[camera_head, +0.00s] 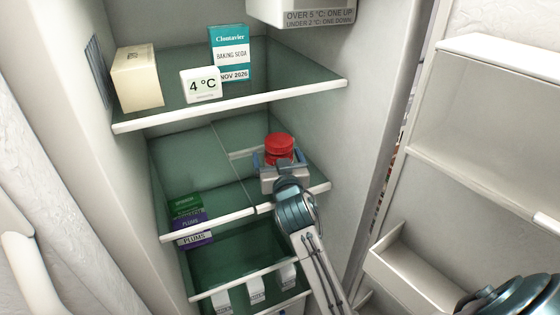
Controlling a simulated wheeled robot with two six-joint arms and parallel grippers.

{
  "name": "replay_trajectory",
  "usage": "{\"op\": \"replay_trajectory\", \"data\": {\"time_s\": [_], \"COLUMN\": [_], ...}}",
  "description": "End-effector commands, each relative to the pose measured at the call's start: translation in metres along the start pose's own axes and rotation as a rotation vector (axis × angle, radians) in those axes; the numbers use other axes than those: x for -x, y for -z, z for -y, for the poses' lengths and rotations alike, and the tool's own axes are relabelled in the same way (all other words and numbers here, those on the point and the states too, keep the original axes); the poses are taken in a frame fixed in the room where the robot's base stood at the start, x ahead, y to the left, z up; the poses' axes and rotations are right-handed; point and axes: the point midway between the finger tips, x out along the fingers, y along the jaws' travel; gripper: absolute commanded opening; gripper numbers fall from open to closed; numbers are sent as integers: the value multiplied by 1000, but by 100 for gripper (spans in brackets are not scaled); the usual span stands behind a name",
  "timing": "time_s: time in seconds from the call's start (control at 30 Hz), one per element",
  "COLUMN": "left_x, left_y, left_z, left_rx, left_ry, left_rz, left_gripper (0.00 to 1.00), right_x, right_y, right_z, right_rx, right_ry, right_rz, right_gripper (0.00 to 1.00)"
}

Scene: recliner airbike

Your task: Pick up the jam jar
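The jar with a red lid (279,146), which I take for the jam jar, is at the right side of the middle green shelf. Only its lid shows clearly; its body is hidden behind my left gripper. My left gripper (279,157) reaches in from the front, with one finger on each side of the jar just below the lid top. I cannot tell whether the fingers touch the jar or whether it rests on the shelf. Part of my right arm shows at the bottom right corner; its gripper is out of view.
The shelf above (290,92) holds a cream box (136,78), a thermometer (201,84) and a baking soda box (230,50). The open door has bins (420,265) on the right.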

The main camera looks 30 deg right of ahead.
Motion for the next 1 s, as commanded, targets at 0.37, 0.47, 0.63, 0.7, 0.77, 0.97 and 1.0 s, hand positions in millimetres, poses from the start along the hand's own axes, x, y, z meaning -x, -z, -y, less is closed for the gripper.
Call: {"op": "replay_trajectory", "data": {"time_s": [0.37,0.47,0.63,0.7,0.77,0.97,1.0], "left_x": [0,0,0,0,0,0,0], "left_y": [0,0,1,1,2,4,5], "left_z": [-1,-1,-1,-1,-1,-1,-1], "left_rx": [1,1,1,1,1,1,1], "left_ry": [-1,-1,-1,-1,-1,-1,-1], "left_rz": [1,1,-1,-1,-1,-5,-6], "left_gripper": [27,27,27,27,27,27,27], "right_x": [-2,-2,-1,-1,-2,-3,-4], "right_y": [-1,-1,-1,-1,-1,-1,-2], "right_z": [0,0,0,0,0,1,2], "right_rx": [0,0,0,0,0,0,0], "right_ry": [0,0,0,0,0,2,3], "right_rz": [1,1,1,1,1,2,3], "right_gripper": [76,57,25,25,25,25,25]}}
